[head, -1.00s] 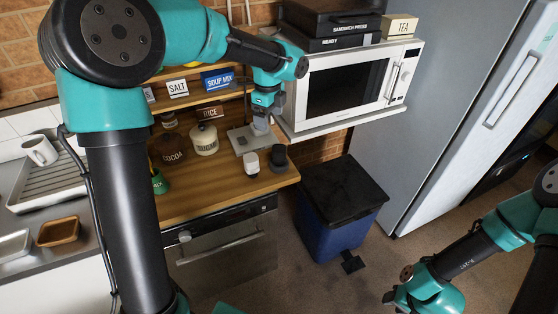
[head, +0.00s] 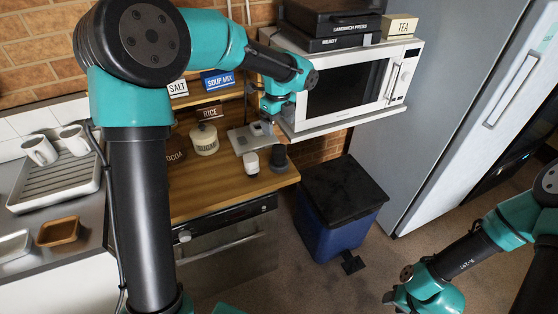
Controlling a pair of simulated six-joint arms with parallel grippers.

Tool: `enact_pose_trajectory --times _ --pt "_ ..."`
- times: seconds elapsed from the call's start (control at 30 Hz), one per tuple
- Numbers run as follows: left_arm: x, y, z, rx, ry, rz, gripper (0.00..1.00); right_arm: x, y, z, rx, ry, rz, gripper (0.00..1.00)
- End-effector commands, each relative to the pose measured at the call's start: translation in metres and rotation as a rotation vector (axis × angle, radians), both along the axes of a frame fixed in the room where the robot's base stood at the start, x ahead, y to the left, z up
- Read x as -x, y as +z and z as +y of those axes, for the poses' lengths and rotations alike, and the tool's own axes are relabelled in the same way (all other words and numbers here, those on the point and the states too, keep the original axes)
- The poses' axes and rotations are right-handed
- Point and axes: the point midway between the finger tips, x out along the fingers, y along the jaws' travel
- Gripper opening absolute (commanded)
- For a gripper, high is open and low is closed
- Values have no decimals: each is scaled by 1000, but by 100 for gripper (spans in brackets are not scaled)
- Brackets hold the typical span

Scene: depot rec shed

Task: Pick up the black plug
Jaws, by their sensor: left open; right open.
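A dark plug-like piece, the black plug (head: 279,157), stands on the wooden counter near its right front corner. A white plug (head: 251,163) stands just left of it. Behind them lies a grey plate (head: 239,139), partly hidden by my gripper. My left gripper (head: 268,124) points down over the plate's right side, behind and above the black plug and apart from it. It is open, with no object seen in it. My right gripper (head: 396,298) is low at the right, over the floor, open and far from the plugs.
A white microwave (head: 345,85) on a shelf stands close right of my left gripper. A sugar jar (head: 204,140) and a cocoa jar (head: 177,158) stand left. A blue bin (head: 335,233) with a black lid stands on the floor, right of the counter (head: 215,195).

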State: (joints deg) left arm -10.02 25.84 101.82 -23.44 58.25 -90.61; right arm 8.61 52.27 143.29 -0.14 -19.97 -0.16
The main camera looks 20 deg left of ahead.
Motion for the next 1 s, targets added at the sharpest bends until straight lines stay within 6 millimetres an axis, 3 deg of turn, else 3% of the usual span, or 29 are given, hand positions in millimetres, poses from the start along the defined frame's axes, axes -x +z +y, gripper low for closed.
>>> enact_pose_trajectory --times 0.43,1.0 --pt "0 -72 0 0 0 1 81 0 0 0 0 0 0 43" --pt "0 -89 -1 0 0 2 81 0 0 0 0 0 0 43"
